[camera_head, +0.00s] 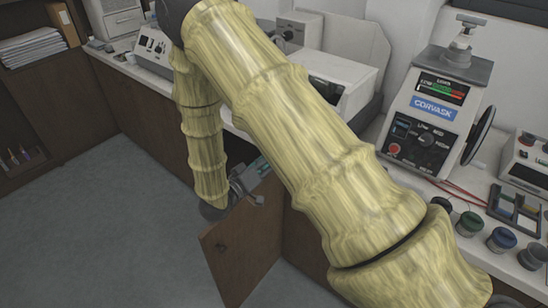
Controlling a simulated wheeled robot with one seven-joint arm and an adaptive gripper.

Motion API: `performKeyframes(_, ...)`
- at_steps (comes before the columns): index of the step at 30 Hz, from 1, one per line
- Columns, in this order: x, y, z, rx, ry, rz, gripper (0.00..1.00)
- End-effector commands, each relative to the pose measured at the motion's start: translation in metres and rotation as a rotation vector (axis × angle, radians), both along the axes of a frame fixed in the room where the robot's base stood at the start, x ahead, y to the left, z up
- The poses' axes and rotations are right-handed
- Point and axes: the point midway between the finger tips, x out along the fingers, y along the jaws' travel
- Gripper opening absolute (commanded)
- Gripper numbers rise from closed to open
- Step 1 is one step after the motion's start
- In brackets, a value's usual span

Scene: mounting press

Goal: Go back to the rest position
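My arm, in a pale yellow ribbed cover, crosses the middle of the head view from the lower right to the top and bends down again. My gripper (256,193) is small and grey at its lower end. It is in front of the counter's cabinets, beside the upper part of an open wooden cabinet door (243,248). I cannot tell whether it touches the door, and its fingers are too small to judge. The mounting press (428,115), with a blue label, a knob panel and a black handwheel, stands on the counter at the right.
Several dark-lidded jars (501,240) and a tray (515,211) stand on the right counter (480,188). White machines (340,82) line the back counter. A shelf with paper stacks (32,48) is at the far left. The grey floor (95,225) at the left is clear.

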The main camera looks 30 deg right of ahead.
Motion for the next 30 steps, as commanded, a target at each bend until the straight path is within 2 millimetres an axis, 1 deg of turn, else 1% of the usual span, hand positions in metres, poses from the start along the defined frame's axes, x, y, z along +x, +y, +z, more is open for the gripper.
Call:
performKeyframes(14, 0.0, 0.0, 0.0, 0.001, 0.001, 0.0, 0.32)
performKeyframes(17, -0.001, -0.001, -0.006, 0.014, 0.006, 0.013, 0.32)
performKeyframes(20, -0.004, -0.003, -0.027, 0.062, 0.023, 0.065, 0.32)
performKeyframes(22, -0.007, -0.005, -0.049, 0.123, 0.043, 0.121, 0.32)
performKeyframes(26, -0.021, -0.003, -0.1, 0.273, 0.102, 0.23, 0.32)
performKeyframes(27, -0.028, -0.001, -0.116, 0.324, 0.124, 0.26, 0.32)
performKeyframes(29, -0.04, 0.003, -0.14, 0.403, 0.16, 0.299, 0.32)
performKeyframes(30, -0.051, 0.006, -0.156, 0.458, 0.189, 0.322, 0.32)
